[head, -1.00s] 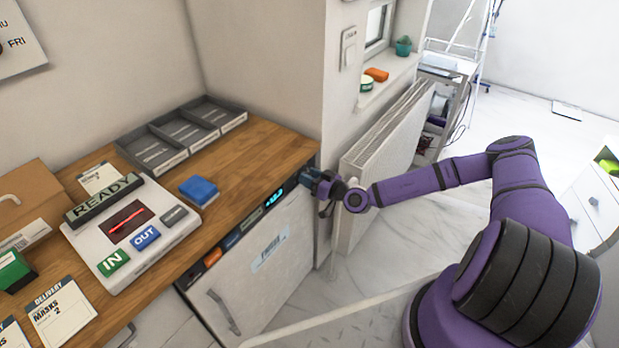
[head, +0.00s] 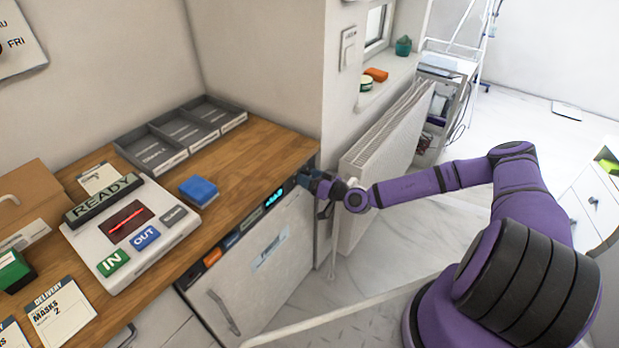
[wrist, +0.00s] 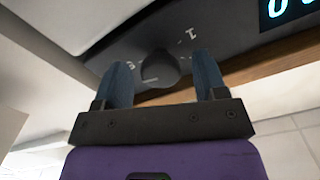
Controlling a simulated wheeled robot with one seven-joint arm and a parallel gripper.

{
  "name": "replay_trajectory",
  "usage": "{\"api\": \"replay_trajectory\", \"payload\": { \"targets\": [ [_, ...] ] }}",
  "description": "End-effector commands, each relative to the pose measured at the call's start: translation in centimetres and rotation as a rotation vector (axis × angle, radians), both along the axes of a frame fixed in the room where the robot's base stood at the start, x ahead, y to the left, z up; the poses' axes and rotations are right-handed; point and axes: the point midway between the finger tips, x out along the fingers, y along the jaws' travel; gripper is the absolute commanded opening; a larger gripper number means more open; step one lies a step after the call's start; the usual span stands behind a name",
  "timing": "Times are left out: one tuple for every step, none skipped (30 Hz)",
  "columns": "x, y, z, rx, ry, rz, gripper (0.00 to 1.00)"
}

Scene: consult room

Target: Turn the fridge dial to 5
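The fridge (head: 290,235) is a white unit under the wooden counter, with a dark control strip along its top. In the wrist view the fridge dial (wrist: 159,70) is a round black knob on that strip. A 1 shows to its upper right and what looks like a 5 to its left; its pointer is not clear. My gripper (wrist: 162,62) is open, with one blue finger on each side of the knob and a gap visible on both sides. In the head view my gripper (head: 312,182) is at the strip's right end and hides the dial.
A lit cyan display (head: 274,197) sits beside the dial; its digits are hard to read. A white radiator (head: 385,150) stands close to the right of my gripper. The counter (head: 245,165) above carries a blue block (head: 198,191), a grey tray and a white console.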

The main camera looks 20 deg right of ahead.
Motion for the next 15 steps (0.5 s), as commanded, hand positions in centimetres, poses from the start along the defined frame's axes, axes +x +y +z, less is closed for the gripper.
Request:
{"api": "replay_trajectory", "payload": {
  "targets": [
    [0.0, 0.0, 0.0, 0.001, -0.001, 0.000, 0.65],
    [0.0, 0.0, 0.0, 0.000, -0.001, 0.000, 0.65],
    [0.0, 0.0, 0.1, 0.000, -0.002, 0.001, 0.65],
    [0.0, 0.0, 0.1, 0.000, -0.002, 0.001, 0.65],
    [0.0, 0.0, 0.1, 0.000, -0.002, 0.001, 0.65],
    [0.0, 0.0, 0.1, 0.000, -0.002, 0.001, 0.65],
    [0.0, 0.0, 0.1, 0.000, -0.002, 0.001, 0.65],
    [-0.1, -0.1, 0.1, 0.000, -0.002, 0.000, 0.65],
    [-0.2, -0.2, 0.1, 0.000, -0.001, 0.000, 0.65],
    [-0.4, -0.3, 0.1, 0.000, -0.001, 0.000, 0.65],
    [-0.6, -0.4, 0.1, -0.001, -0.002, 0.000, 0.65],
    [-1.0, -0.7, 0.1, -0.001, -0.002, 0.000, 0.65],
    [-1.3, -1.0, 0.1, -0.001, -0.003, -0.001, 0.65],
    [-1.7, -1.3, 0.1, 0.000, -0.002, -0.002, 0.65],
    [-2.2, -1.7, 0.1, 0.000, -0.002, -0.002, 0.65]
  ]
}}
